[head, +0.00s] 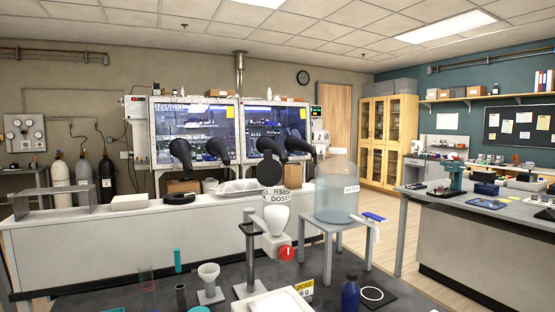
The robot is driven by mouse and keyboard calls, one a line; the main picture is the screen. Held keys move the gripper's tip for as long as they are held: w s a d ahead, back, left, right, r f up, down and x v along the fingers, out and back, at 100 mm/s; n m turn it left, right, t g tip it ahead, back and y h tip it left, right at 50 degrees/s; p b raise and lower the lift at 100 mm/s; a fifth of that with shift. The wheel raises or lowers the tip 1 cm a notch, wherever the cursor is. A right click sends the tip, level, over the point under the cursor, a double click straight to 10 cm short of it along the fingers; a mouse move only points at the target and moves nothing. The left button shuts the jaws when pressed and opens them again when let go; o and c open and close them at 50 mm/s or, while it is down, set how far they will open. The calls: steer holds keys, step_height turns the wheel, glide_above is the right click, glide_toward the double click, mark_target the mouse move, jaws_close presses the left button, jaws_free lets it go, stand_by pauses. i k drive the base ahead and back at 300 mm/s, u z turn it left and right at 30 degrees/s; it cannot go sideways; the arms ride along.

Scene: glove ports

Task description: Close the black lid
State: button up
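The black lid (270,170) is a round disc. It stands raised, nearly upright, at the top of a white doser (277,218) with dark lettering, of which "DOSE" can be read. The doser has a red knob (286,253) low on its right side and is carried by a grey stand (250,262) on the dark near table. The lid appears open, tilted up from the doser's mouth; its hinge is too small to make out. My gripper is not in view.
A large pale blue water tank (336,196) stands on a grey stool right of the doser. A white funnel (209,278) on a stand is to the left, and a dark blue bottle (350,291) at right. A yellow dose card (304,289) stands in front.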

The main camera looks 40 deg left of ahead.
mark_target(268, 172)
steer(key=u, duration=0.3)
steer(key=i, duration=0.65)
steer(key=u, duration=0.5)
